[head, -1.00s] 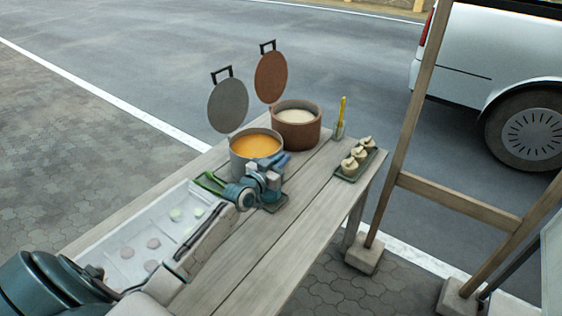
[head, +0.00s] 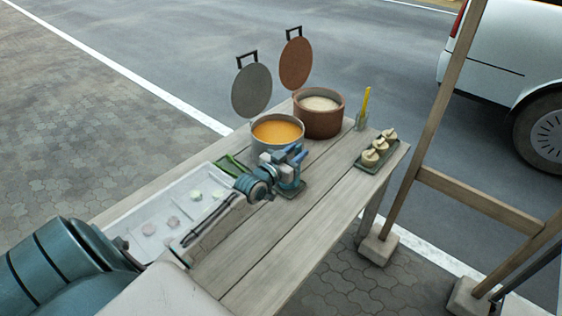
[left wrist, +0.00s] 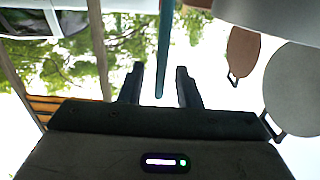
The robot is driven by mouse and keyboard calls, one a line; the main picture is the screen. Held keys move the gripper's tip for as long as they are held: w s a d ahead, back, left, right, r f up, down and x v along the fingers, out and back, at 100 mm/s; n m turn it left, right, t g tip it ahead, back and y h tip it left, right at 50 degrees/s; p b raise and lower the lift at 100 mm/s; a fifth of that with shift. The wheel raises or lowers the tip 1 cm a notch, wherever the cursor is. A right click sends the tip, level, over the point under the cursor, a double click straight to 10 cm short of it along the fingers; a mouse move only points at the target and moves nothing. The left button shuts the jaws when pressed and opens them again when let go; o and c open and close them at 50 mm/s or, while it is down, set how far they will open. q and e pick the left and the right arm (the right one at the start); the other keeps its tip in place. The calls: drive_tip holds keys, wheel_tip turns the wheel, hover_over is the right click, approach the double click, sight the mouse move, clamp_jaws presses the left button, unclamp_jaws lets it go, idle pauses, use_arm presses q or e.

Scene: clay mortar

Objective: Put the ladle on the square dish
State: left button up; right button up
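The ladle's blue handle (head: 299,155) shows beside my left gripper (head: 284,168) in the head view; its bowl is hidden. In the left wrist view the thin blue handle (left wrist: 163,50) runs between the two fingers of the left gripper (left wrist: 159,88), with gaps on both sides. The fingers are apart and not closed on it. The dark square dish (head: 294,190) lies on the table right under and behind the gripper, largely covered. I cannot tell whether the ladle touches the dish. My right gripper is not in view.
A grey pot of orange soup (head: 278,144) and a brown pot (head: 319,128) stand behind the gripper, lids raised. A glass with a yellow utensil (head: 363,106) and a tray of dumplings (head: 370,167) are right. A pale compartment tray (head: 146,215) is left. Front planks are clear.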

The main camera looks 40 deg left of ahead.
use_arm(q)
drive_tip(key=s+p, duration=0.6)
drive_tip(key=s, duration=0.3)
drive_tip(key=shift+a+p, duration=0.35)
idle(0.8)
